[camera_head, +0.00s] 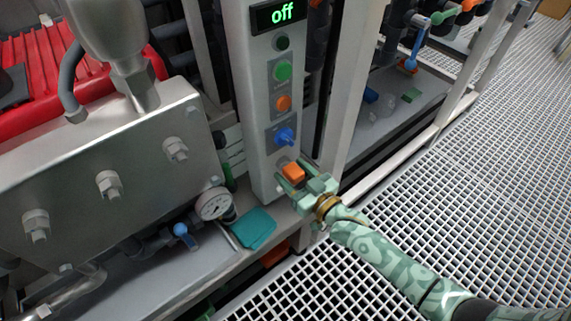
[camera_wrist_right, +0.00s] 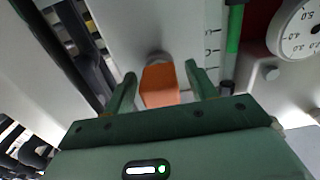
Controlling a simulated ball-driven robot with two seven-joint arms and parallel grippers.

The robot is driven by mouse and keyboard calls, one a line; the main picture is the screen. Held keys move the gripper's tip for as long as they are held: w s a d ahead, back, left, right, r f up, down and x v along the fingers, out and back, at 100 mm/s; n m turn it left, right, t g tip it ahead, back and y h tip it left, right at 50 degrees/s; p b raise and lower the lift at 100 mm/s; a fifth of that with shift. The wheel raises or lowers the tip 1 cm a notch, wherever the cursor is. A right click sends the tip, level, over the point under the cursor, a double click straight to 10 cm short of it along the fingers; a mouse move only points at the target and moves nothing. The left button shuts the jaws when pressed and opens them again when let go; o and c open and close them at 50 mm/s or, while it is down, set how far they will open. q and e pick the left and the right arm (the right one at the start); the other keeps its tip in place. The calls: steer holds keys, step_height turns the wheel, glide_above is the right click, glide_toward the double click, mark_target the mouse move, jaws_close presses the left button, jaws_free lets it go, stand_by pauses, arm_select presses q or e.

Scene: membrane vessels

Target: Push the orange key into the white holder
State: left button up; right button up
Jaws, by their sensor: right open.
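The orange key (camera_head: 293,172) is low on the front of the white control column (camera_head: 250,110). In the right wrist view the key (camera_wrist_right: 159,88) lies between the two fingers of my right gripper (camera_wrist_right: 160,70), with a gap at each side. A grey rounded part (camera_wrist_right: 158,57), perhaps the holder, shows at the key's far end against the white panel. How deep the key sits is hidden. In the head view my right gripper (camera_head: 296,176) is open around the key. My left gripper is not in view.
Above the key are a blue knob (camera_head: 285,136), an orange button (camera_head: 283,103), a green button (camera_head: 282,72) and a display reading "off" (camera_head: 281,13). A pressure gauge (camera_head: 214,204) and a teal plate (camera_head: 253,228) lie left. Grating floor (camera_head: 480,160) is free at right.

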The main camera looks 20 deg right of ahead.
mark_target(300, 180)
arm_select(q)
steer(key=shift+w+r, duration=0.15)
arm_select(e)
steer(key=shift+r, duration=0.1)
jaws_close()
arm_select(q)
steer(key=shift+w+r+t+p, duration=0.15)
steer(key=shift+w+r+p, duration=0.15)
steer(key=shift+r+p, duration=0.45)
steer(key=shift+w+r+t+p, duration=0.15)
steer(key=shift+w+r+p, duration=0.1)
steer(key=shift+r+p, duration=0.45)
arm_select(e)
steer(key=shift+v, duration=2.95)
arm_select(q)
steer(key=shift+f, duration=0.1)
arm_select(e)
steer(key=shift+s, duration=0.1)
